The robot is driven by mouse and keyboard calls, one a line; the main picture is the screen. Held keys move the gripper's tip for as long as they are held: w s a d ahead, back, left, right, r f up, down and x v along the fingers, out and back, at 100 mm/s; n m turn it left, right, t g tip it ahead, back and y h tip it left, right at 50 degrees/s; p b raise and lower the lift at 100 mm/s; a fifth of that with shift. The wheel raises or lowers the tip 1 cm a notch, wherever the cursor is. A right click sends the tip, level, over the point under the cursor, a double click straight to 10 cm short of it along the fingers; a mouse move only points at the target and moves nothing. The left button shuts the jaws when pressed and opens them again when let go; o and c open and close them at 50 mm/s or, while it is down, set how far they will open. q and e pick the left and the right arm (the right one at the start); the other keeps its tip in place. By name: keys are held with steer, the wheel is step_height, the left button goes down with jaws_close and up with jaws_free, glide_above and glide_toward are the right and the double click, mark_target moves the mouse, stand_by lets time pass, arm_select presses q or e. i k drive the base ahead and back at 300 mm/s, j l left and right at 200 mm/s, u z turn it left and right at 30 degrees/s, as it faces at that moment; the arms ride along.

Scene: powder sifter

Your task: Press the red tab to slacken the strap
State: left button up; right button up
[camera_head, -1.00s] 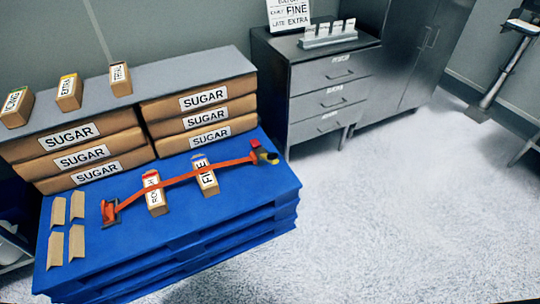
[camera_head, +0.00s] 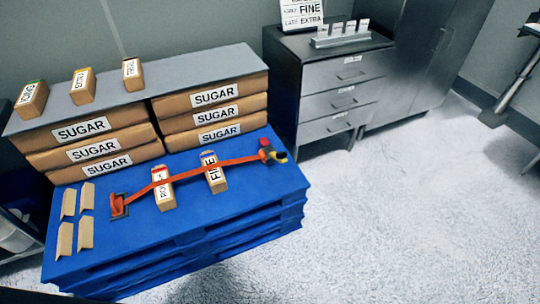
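An orange strap (camera_head: 190,171) runs across the top of the blue pallet (camera_head: 255,196). It passes over two small boxes lying on the pallet, one labelled FINE (camera_head: 215,176) and one whose label is partly covered (camera_head: 163,194). At the strap's right end is a buckle with yellow and black parts (camera_head: 276,156) and a small red tab (camera_head: 264,143) on top. The strap's left end meets an orange and dark fitting (camera_head: 118,204). Neither of my grippers shows in the view.
Stacked SUGAR bags (camera_head: 85,132) stand at the back of the pallet under a grey board (camera_head: 185,73) with three small boxes on it. Several cardboard corner pieces (camera_head: 66,238) lie at the pallet's left. A grey drawer cabinet (camera_head: 330,90) stands behind. The floor (camera_head: 400,220) at right is clear.

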mark_target(264, 141)
steer(key=i+z, duration=0.15)
steer(key=i, duration=0.55)
steer(key=i+j+z, duration=0.1)
steer(key=i, duration=0.65)
